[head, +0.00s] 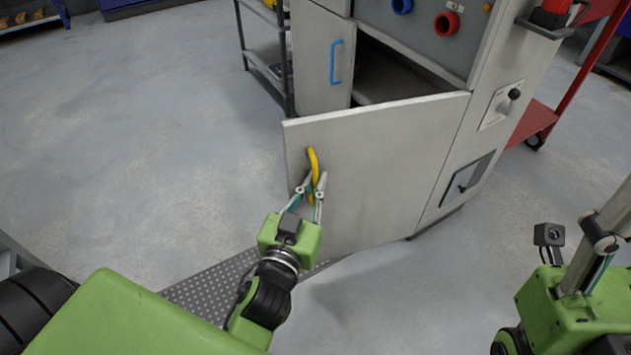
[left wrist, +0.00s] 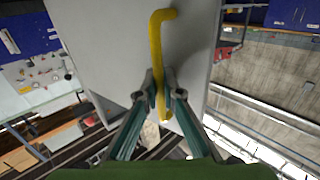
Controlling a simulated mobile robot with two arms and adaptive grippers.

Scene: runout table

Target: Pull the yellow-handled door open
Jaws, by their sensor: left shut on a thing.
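The door (head: 385,165) with the yellow handle is a light grey panel, swung out from the grey cabinet and standing ajar. Its yellow handle (head: 313,165) is a bar near the door's free left edge. My left gripper (head: 319,185) is shut on the lower part of this handle. In the left wrist view the yellow handle (left wrist: 156,45) runs down between the two fingers (left wrist: 162,95), with the grey door (left wrist: 190,40) behind it. My right arm shows at the lower right of the head view, but its fingers are not visible.
A second grey door with a blue handle (head: 336,62) stands beside the dark cabinet opening. A perforated metal plate (head: 210,286) lies on the floor below the left gripper. A red cart (head: 545,118) stands right of the cabinet. The floor at left is clear.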

